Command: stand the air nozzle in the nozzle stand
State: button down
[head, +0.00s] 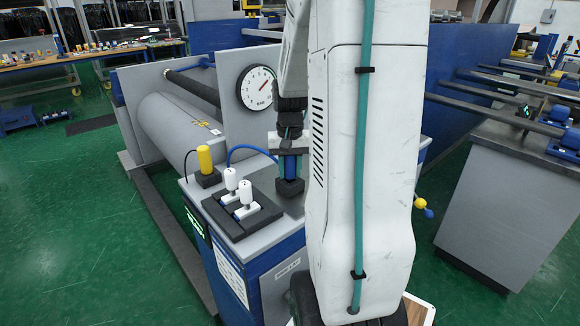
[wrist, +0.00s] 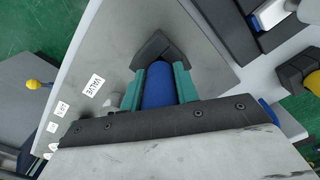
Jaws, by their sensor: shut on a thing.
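The air nozzle (head: 290,168), a blue upright cylinder, is on the grey bench top beside my arm in the head view. My gripper (head: 289,146) is shut on it from above. In the wrist view the blue nozzle (wrist: 158,86) is between the teal fingers of my gripper (wrist: 158,89). The black nozzle stand (head: 290,187) is at the nozzle's lower end, and it also shows in the wrist view (wrist: 160,47). The nozzle looks upright in or just over the stand; its lower end is hidden, so I cannot tell how deep it sits.
A black panel with two white handles (head: 246,193) lies to the front left. A yellow cylinder (head: 205,158) stands in a black base behind it. A blue hose (head: 247,147) arches towards the nozzle. A round gauge (head: 257,87) is behind. Bare bench top (wrist: 122,45) shows beside the stand.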

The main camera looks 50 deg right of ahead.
jog(key=shift+f, duration=0.35)
jog(key=c, duration=1)
grip_release()
jog(key=shift+o, duration=0.2)
notch_tip(320, 180, up, 8)
jog(key=shift+f, duration=0.1)
